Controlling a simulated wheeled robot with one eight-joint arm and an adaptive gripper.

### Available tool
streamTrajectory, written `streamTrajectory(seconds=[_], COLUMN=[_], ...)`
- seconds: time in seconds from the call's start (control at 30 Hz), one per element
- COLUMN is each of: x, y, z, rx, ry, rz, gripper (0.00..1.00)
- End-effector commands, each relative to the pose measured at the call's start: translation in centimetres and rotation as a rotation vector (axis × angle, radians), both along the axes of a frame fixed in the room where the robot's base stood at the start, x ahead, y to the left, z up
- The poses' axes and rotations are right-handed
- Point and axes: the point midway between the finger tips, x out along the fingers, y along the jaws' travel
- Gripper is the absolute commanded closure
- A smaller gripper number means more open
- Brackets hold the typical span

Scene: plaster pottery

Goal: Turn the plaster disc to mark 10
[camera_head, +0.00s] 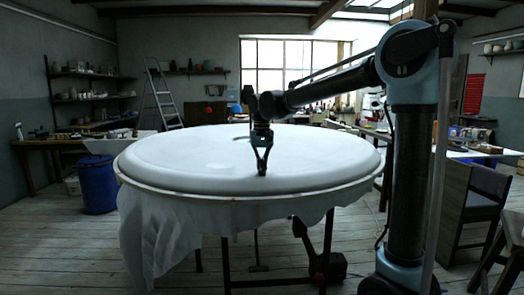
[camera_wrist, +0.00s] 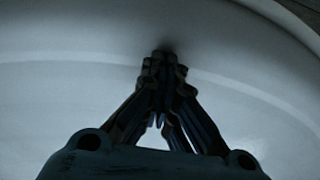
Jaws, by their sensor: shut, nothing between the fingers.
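A large white plaster disc (camera_head: 190,160) with a raised, rounded edge lies flat on a round table in the middle of the head view. It also fills most of the wrist view (camera_wrist: 60,95). My gripper (camera_head: 262,173) points straight down over the front part of the disc, with its fingertips at or close to the white surface. I cannot tell whether they touch it. In the wrist view the fingers of my gripper (camera_wrist: 163,58) meet at their tips, with nothing between them. No numbers or marks can be made out on the disc.
The round table's pale rim (camera_head: 250,201) surrounds the disc, and white cloth (camera_head: 160,235) hangs from it at the left. A blue barrel (camera_head: 97,184) stands at the left. A chair (camera_head: 480,195) and a worktable stand at the right. A ladder (camera_head: 160,95) stands behind.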

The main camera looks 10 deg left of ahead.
Motion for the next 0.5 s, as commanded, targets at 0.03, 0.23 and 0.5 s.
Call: streamTrajectory(seconds=[0.03,0.23,0.5], x=[-0.1,-0.4,-0.8], y=[0.3,1.4,2.9], z=[0.0,-0.1,-0.1], rx=[0.0,0.0,0.0], ry=[0.0,0.0,0.0], rz=[0.001,0.001,0.0], gripper=[1.0,1.0,1.0])
